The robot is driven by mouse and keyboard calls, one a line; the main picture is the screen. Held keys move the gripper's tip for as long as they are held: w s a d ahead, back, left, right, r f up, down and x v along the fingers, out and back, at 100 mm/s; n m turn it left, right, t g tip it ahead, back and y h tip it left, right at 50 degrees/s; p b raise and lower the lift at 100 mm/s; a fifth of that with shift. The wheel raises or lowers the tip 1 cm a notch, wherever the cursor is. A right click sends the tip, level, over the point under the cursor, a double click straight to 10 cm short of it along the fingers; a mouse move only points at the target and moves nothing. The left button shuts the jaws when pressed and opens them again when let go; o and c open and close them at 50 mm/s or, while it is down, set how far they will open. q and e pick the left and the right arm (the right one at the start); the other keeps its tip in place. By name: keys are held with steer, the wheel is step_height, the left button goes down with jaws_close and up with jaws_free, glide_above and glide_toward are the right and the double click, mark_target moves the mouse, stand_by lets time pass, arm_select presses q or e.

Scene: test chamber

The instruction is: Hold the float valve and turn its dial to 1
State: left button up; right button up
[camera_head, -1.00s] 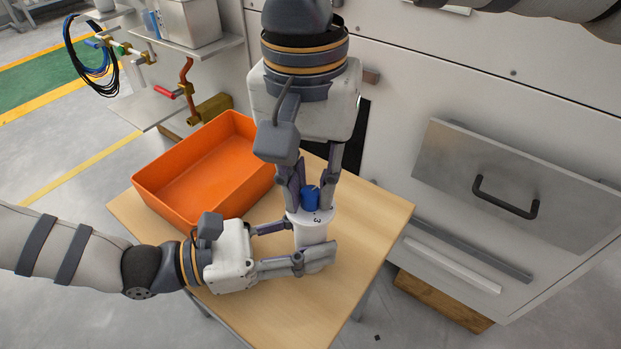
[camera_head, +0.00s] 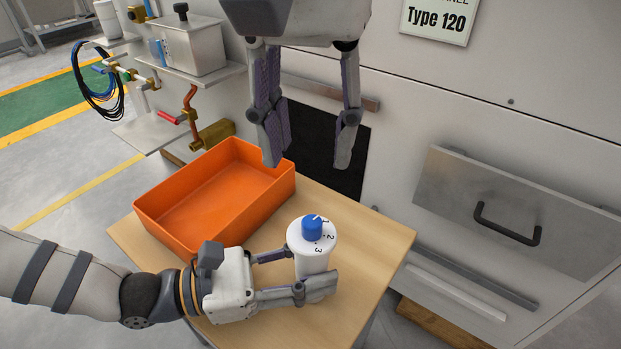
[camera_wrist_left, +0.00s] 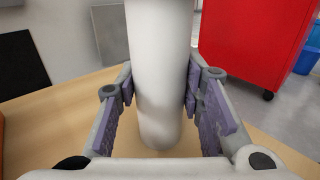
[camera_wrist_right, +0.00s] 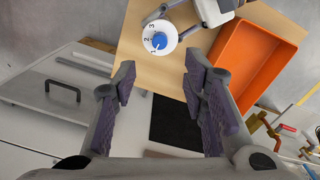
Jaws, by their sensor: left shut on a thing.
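The float valve is a white cylinder (camera_head: 312,262) with a blue dial (camera_head: 312,229) on top and the numbers 1, 2 and 3 on its white rim. It stands upright above the wooden table. The dial's white mark appears to point at the 1. My left gripper (camera_head: 310,268) is shut around the white body, with a finger on each side; the body also fills the middle of the left wrist view (camera_wrist_left: 160,70). My right gripper (camera_head: 308,162) is open and empty above the valve. The dial also shows beyond its fingers in the right wrist view (camera_wrist_right: 159,41).
An orange bin (camera_head: 165,218) stands on the wooden table (camera_head: 375,240), left of the valve. Behind is a grey cabinet with a handled drawer (camera_head: 520,195). Pipes and a metal box (camera_head: 190,48) are at the back left. The table right of the valve is clear.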

steer(key=shift+r, duration=0.8)
arm_select(q)
steer(key=o, duration=1.4)
steer(key=shift+c, duration=0.2)
